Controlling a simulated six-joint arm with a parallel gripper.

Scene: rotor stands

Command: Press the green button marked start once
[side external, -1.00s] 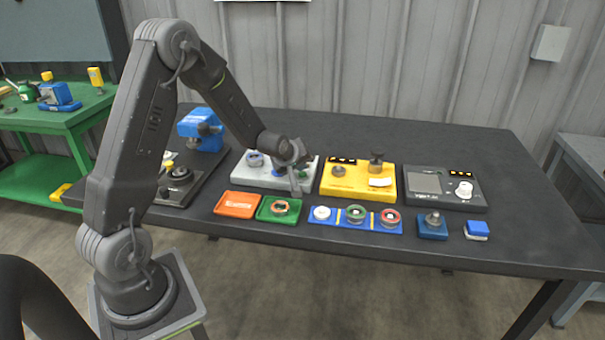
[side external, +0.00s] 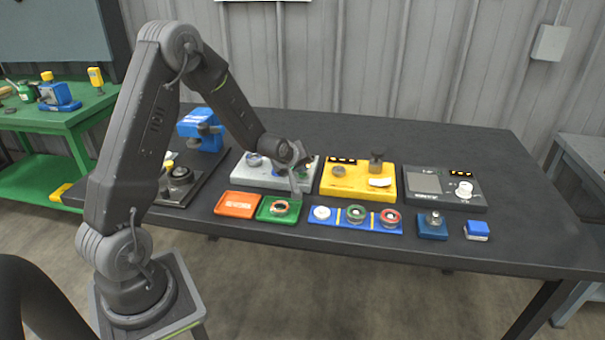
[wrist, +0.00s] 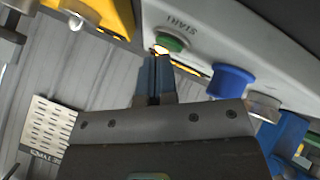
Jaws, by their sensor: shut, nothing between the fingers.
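The green button (wrist: 171,42) sits on a pale grey panel (wrist: 225,35) in the wrist view, with the word START printed beside it. The same pale grey unit (side external: 250,180) stands on the dark table in the side view. My gripper (wrist: 156,58) is shut and empty, its fingertips right at the green button's edge. A small bright glow shows between the tips and the button. I cannot tell whether they touch. In the side view my gripper (side external: 300,185) is over the unit's right part and hides some of it; the button is not clear there.
A blue knob (wrist: 231,82) and a metal knob (wrist: 263,106) sit on the same panel. A yellow unit (side external: 335,187) stands just to the right. Orange (side external: 236,204) and green (side external: 268,213) trays lie in front. The table's back right is clear.

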